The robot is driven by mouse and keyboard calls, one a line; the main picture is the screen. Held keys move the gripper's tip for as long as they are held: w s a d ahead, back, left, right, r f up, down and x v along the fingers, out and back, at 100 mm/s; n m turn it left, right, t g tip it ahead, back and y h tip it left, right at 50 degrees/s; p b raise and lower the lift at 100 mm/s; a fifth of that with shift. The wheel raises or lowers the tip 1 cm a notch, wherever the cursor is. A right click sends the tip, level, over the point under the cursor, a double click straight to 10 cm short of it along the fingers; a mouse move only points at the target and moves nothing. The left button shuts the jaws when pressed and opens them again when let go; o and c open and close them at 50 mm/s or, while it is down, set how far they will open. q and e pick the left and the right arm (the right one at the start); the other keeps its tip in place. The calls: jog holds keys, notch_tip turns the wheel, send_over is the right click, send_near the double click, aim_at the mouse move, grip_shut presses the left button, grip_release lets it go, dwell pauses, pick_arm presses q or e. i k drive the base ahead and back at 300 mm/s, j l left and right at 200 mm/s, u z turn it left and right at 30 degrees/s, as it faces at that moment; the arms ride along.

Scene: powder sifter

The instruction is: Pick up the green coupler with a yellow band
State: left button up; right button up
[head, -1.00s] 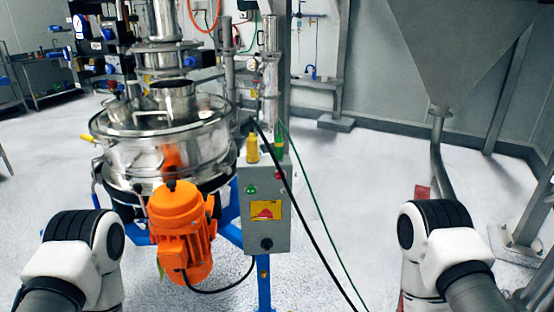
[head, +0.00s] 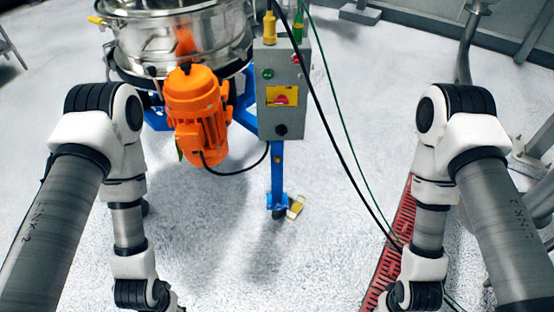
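The green coupler with a yellow band (head: 298,29) stands upright on top of the grey control box (head: 284,95), at its right end. A green cable runs up from near it. A yellow coupler (head: 269,28) stands beside it on the left, on the same box. Both my arms hang down at the left and right of the head view. Their lower ends run off the bottom edge, so neither gripper shows. Both arms are well apart from the coupler.
An orange motor (head: 197,115) sits left of the box, below the steel sifter (head: 165,40). A black cable and a green cable hang down to the right. A red floor grate (head: 398,222) lies near my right arm.

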aim_at(299, 23)
jog(key=i+j+z, duration=0.1)
jog(key=j, duration=0.25)
jog(key=i+j+z, duration=0.1)
jog(key=i+j, duration=0.25)
jog(key=i+j+z, duration=0.1)
jog(key=j, duration=0.35)
jog(key=i+j+z, duration=0.1)
jog(key=i+j, duration=0.15)
jog(key=j, duration=0.15)
